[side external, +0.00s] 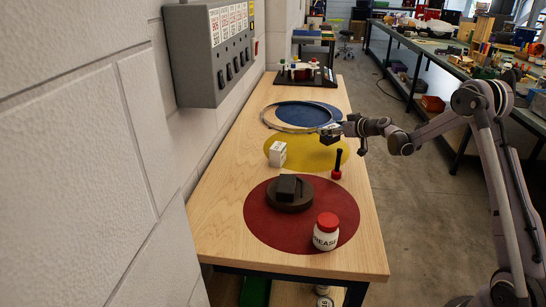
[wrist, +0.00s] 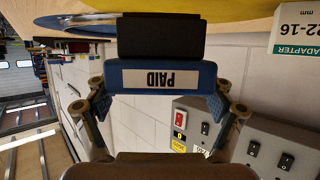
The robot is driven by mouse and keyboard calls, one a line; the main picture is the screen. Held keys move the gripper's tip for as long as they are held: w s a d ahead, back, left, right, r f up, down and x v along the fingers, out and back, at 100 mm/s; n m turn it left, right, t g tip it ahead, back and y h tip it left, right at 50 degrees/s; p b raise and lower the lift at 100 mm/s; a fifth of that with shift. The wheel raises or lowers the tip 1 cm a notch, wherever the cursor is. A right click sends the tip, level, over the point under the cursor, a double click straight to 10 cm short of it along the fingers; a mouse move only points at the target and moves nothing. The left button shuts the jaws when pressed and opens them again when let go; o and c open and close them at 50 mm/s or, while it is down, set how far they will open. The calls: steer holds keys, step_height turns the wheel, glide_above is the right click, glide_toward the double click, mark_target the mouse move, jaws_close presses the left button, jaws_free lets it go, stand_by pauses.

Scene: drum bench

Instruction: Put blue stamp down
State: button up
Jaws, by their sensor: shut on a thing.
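The blue stamp (wrist: 160,78) has a white label reading PAID, upside down in the wrist view, and a black block part (wrist: 160,37). My gripper (wrist: 160,92) is shut on the stamp, with a finger on each side of its blue body. In the side view my gripper (side external: 343,129) is above the table's right edge, near the blue and yellow discs. The stamp looks small and dark there (side external: 330,138). It appears held above the surface; the exact gap cannot be told.
The wooden table (side external: 220,205) carries a blue disc (side external: 303,114) with a ring, a yellow disc (side external: 310,155) and a red disc (side external: 262,222). A white adapter box (side external: 278,153), red-based black-handled piece (side external: 337,165), dark round piece (side external: 291,199) and grease jar (side external: 326,234) stand nearby. A switch box (side external: 212,50) hangs left.

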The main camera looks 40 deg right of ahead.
steer(key=shift+f, duration=2.05)
steer(key=o, duration=1.3)
steer(key=shift+f, duration=0.1)
steer(key=shift+o, duration=0.2)
steer(key=v, duration=1.2)
steer(key=shift+r, duration=0.2)
